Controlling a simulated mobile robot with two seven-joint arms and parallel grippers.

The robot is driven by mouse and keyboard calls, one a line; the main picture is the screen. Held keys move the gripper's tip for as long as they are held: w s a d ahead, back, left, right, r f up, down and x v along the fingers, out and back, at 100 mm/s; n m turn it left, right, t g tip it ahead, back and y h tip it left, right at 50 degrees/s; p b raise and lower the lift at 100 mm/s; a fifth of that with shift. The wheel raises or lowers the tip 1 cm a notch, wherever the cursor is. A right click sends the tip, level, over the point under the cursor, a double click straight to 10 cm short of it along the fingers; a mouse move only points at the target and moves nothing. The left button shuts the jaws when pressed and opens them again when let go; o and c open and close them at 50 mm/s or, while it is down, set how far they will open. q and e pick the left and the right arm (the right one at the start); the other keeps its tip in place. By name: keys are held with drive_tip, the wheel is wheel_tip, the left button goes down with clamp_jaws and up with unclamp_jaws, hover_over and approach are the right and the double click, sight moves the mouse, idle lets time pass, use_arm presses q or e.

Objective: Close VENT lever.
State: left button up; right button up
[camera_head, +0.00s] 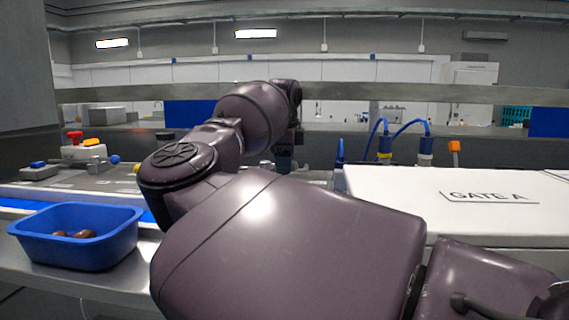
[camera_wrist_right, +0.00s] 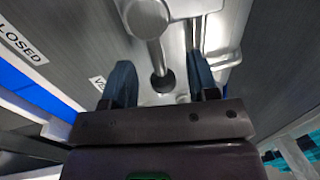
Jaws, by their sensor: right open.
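In the right wrist view, a metal lever (camera_wrist_right: 155,50) with a dark round end hangs from a round metal hub (camera_wrist_right: 148,16) on a grey surface. A label that begins "VE" (camera_wrist_right: 98,83) is partly hidden beside my left-hand finger. A "CLOSED" label (camera_wrist_right: 20,42) is at the upper left. My right gripper (camera_wrist_right: 162,82) is open, with one finger on each side of the lever's dark end; I cannot tell whether they touch it. In the head view my right gripper (camera_head: 285,157) is small and partly behind my arm. My left gripper is not in view.
A blue bin (camera_head: 75,253) holding brown dates stands on the front ledge at left. A white "GATE A" box (camera_head: 450,215) fills the right. Blue hoses (camera_head: 385,135) stand behind it. Red and orange controls (camera_head: 85,142) are at far left. My right arm blocks the middle.

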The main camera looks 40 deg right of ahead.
drive_tip(key=shift+f, duration=0.15)
clamp_jaws()
idle(0.5)
